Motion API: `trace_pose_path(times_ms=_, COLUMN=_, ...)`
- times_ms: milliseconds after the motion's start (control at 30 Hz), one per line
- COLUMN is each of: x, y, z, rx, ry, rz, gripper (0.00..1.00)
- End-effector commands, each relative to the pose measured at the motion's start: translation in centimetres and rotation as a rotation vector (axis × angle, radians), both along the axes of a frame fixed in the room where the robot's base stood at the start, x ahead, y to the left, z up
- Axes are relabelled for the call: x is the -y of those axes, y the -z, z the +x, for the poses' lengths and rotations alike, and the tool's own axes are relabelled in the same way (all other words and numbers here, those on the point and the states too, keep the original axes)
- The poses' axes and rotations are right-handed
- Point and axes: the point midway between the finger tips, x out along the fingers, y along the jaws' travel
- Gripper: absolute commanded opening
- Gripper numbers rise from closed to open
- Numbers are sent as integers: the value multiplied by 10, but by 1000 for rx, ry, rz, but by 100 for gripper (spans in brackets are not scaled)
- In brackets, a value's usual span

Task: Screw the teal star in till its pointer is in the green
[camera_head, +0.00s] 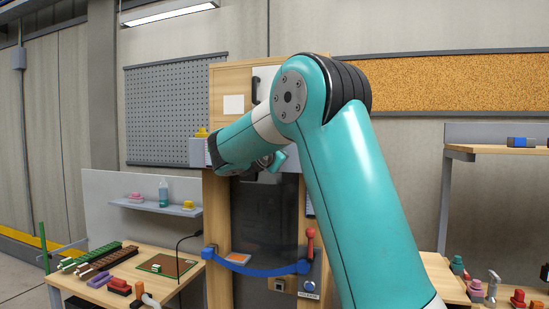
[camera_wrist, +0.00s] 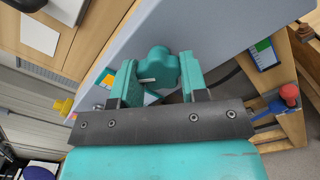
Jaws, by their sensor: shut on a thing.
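The teal star (camera_wrist: 158,68) is a lobed knob with a pale pointer on it, in the middle of the wrist view. My gripper (camera_wrist: 157,78) has its two teal fingers on either side of the star and is shut on it. The star is on a grey-blue surface. Part of a pale plate shows below the star, mostly hidden by the fingers, and I cannot tell if the pointer is in the green. In the head view my gripper (camera_head: 268,162) is at the wooden cabinet, largely hidden by my arm, and the star cannot be made out surely.
A red lever (camera_head: 310,243) and a blue curved bar (camera_head: 255,267) are on the cabinet front below. The red lever also shows at right in the wrist view (camera_wrist: 289,93). A workbench (camera_head: 120,290) with several parts stands left, a shelf (camera_head: 500,150) right.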

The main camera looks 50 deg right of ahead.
Motion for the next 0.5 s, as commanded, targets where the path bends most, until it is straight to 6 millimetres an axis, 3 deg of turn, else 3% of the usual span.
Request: trace_pose_path(times_ms=500, x=0, y=6, z=0, rx=449, ry=3, rz=192, gripper=17)
